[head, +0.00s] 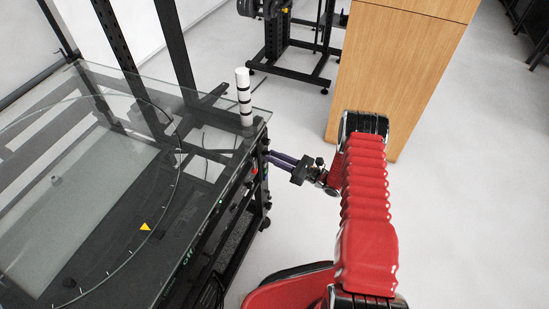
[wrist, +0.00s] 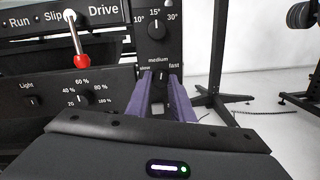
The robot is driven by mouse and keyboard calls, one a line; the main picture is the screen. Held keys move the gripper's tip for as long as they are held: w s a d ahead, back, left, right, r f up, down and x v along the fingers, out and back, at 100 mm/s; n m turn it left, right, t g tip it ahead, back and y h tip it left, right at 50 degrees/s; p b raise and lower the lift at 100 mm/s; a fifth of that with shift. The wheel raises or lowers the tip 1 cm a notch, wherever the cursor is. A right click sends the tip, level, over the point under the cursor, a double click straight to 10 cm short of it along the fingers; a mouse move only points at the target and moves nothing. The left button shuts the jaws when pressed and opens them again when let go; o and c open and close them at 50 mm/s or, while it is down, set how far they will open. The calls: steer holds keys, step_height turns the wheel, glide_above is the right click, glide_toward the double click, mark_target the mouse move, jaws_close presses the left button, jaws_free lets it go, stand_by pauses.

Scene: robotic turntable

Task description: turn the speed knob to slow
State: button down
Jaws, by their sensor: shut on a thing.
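The speed knob (wrist: 159,88) is a small dark knob on the black panel in the wrist view, below the labels slow, medium and fast. My gripper (wrist: 160,78) has its two purple fingers on either side of the knob and is shut on it. The fingers hide much of the knob. A short light mark shows near its top, but its exact setting is hard to read. In the head view my gripper (head: 269,157) reaches the right side of the turntable frame (head: 222,222), and the knob cannot be made out there.
A lever with a red tip (wrist: 81,61) stands out left of my fingers. An angle knob (wrist: 156,30) is just above, and a percent dial (wrist: 83,100) is to the left. A wooden cabinet (head: 395,70) stands behind my arm. Open floor lies right of the turntable.

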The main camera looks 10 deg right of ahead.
steer(key=n, duration=0.6)
steer(key=n+y, duration=0.1)
steer(key=n, duration=0.5)
steer(key=shift+d+f+g, duration=0.15)
steer(key=shift+g, duration=0.25)
steer(key=shift+n, duration=0.3)
steer(key=c, duration=1.6)
jaws_free()
steer(key=shift+o, duration=0.2)
steer(key=v, duration=1.3)
steer(key=shift+s+d+f, duration=0.15)
steer(key=shift+d+f, duration=0.05)
steer(key=shift+d, duration=0.1)
